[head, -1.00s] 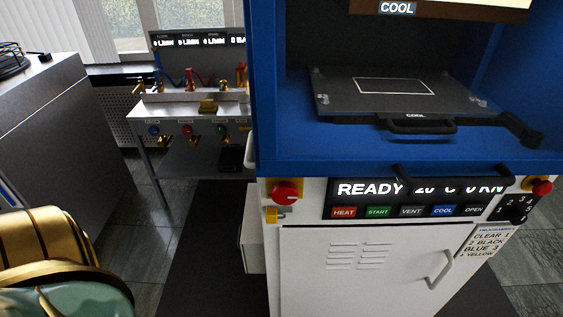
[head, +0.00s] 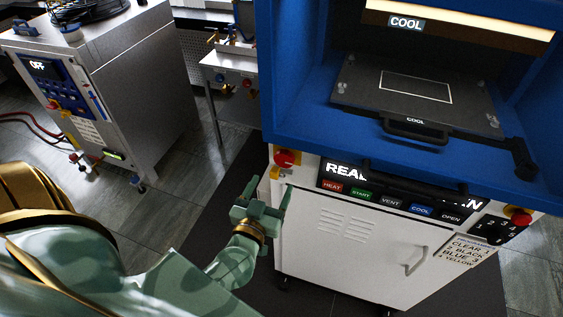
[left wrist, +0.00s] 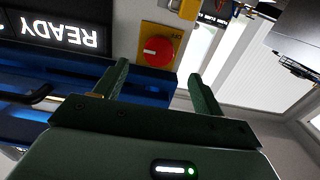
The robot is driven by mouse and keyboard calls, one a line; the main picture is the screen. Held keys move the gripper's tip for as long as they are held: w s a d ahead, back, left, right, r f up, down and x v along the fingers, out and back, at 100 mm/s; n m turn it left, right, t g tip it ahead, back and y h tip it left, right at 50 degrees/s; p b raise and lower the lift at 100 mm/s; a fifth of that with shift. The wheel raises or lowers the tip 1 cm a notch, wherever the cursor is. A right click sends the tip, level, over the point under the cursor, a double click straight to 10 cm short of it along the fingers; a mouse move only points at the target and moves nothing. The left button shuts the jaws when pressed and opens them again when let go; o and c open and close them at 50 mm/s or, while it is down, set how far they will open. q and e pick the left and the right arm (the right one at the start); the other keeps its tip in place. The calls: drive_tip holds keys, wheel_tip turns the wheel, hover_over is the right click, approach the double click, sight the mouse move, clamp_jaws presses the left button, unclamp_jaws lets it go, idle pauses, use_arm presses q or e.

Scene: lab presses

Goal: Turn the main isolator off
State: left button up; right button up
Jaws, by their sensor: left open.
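The main isolator is a round red knob (head: 285,158) on a yellow plate, at the upper left of the press's white front, left of the READY display. In the left wrist view the red knob (left wrist: 157,51) shows beyond and between the two fingertips, with a white mark on its face. My left gripper (head: 269,188) is open and empty, just below and left of the knob in the head view. It looks apart from the knob; the exact gap is hard to judge. My right gripper is not in view.
A yellow latch (left wrist: 184,8) sits beside the isolator plate. The display (head: 345,176) and buttons are to its right, with a red button (head: 520,215) at far right. The blue press frame (head: 268,75) overhangs above. A grey cabinet (head: 150,75) stands left; floor between is clear.

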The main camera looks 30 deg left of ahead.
sight(283, 162)
use_arm(q)
drive_tip(key=x, duration=0.8)
drive_tip(key=shift+w, duration=0.35)
drive_tip(key=c, duration=1)
